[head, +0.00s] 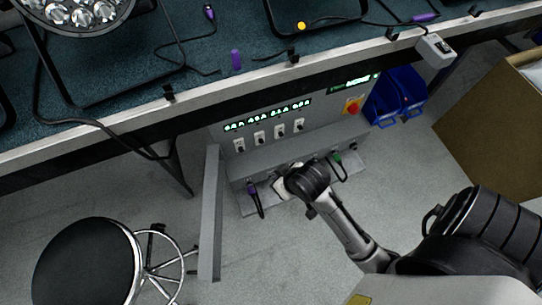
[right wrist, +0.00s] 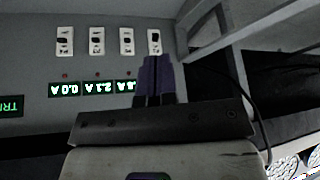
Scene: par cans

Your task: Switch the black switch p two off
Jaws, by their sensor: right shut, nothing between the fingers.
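A grey power panel (head: 290,115) under the bench carries a row of several white switch plates with black toggles, each with a green-lit current display. The plates also show in the right wrist view, upside down, at the top: leftmost plate (right wrist: 64,41), second (right wrist: 96,41), third (right wrist: 126,41), rightmost (right wrist: 154,41). No label is readable, so I cannot tell which is p two. My right gripper (right wrist: 154,58) is shut and empty, its purple fingertips just below the rightmost plate in that picture; contact is unclear. In the head view my right wrist hides the fingers. My left gripper is out of view.
A red button on a yellow plate (head: 352,107) sits right of the switches. Purple (head: 252,189) and green (head: 337,158) plugs with cables sit on the lower ledge. A black stool (head: 88,266), blue bins (head: 398,95) and a cardboard box (head: 492,118) stand around. The bench edge overhangs.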

